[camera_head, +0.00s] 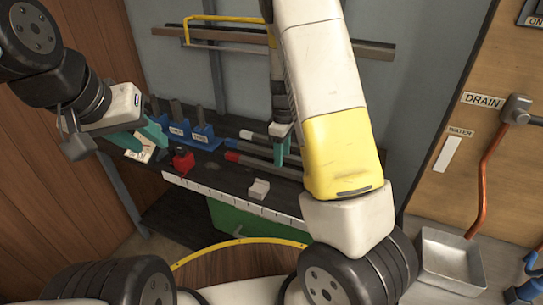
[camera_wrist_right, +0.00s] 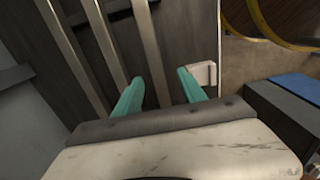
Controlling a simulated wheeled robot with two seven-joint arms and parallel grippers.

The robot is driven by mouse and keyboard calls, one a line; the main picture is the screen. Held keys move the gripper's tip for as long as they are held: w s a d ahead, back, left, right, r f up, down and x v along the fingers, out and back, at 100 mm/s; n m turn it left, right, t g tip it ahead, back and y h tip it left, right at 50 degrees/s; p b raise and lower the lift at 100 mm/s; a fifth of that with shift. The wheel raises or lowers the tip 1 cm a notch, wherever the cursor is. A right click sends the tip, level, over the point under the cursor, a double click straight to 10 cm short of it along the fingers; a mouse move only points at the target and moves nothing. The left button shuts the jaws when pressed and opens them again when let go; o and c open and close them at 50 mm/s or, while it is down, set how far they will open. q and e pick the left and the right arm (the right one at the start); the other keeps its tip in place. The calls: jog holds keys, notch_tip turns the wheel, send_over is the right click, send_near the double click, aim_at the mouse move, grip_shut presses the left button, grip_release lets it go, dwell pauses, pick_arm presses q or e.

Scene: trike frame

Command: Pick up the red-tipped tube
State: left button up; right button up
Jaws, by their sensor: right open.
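The red-tipped tube (camera_head: 264,166) lies on the dark workbench, its red end pointing left, nearest the front of several parallel tubes. My right gripper (camera_head: 286,148) is open and points down over the tubes. In the right wrist view its teal fingers (camera_wrist_right: 160,92) are spread, with a grey tube (camera_wrist_right: 148,45) running between their tips. This looks like the red-tipped one by its place nearest the white block, but its tip is out of that view. I see no contact. My left gripper (camera_head: 142,138) is open over the bench's left end, away from the tube.
A small white block (camera_head: 259,189) sits near the bench's front edge; it is close to a finger in the right wrist view (camera_wrist_right: 203,74). A blue holder (camera_head: 205,138) and a red part (camera_head: 182,162) stand left of the tubes. A metal tray (camera_head: 447,262) is at right.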

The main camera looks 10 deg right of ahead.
aim_at(282, 169)
jog(key=f, duration=0.5)
jog(key=shift+w+d+f, duration=0.2)
jog(key=shift+w+f, duration=0.1)
jog(key=shift+f, duration=0.1)
grip_shut()
dwell(1.0)
